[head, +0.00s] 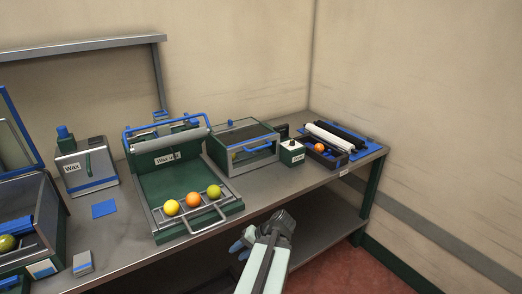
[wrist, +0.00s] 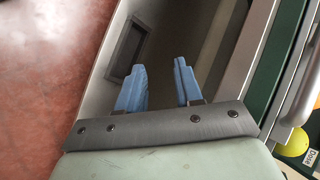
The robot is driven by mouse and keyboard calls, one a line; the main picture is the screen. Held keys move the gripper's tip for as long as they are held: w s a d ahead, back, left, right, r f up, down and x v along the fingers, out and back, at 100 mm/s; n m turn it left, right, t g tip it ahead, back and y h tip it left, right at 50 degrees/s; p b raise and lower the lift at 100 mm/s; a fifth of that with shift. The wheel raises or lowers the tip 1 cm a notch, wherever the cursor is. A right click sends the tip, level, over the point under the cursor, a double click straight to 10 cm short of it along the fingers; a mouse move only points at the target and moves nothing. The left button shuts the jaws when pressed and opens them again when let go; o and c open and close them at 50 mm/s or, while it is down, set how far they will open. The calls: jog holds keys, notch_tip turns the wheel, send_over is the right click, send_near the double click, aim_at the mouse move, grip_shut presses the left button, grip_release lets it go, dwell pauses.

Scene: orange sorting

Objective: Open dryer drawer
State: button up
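I cannot tell for certain which unit is the dryer; a green-and-grey box with a clear front (head: 243,147) stands on the bench, with blue parts inside. My gripper (head: 240,245) is in front of the bench's front edge, apart from both boxes. In the wrist view its two blue fingers (wrist: 160,88) are spread with nothing between them.
Left of the clear-fronted box, a green wax unit has a wire tray (head: 207,220) holding several round fruits. One yellow-green fruit (wrist: 297,143) shows in the wrist view. At the right, a dark tray (head: 325,162) holds an orange (head: 319,148).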

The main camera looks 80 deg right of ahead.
jog(key=s+d+r+h, duration=0.2)
jog(key=s+d+r, duration=0.1)
jog(key=d, duration=0.2)
jog(key=m+t+h, duration=0.2)
jog(key=m+h, duration=0.7)
jog(key=h, duration=0.1)
send_near(261, 147)
jog(key=x, duration=1)
jog(key=shift+w+d+f, duration=0.1)
jog(key=shift+d+f, duration=0.1)
jog(key=shift+d, duration=0.05)
jog(key=shift+c, duration=0.4)
grip_shut()
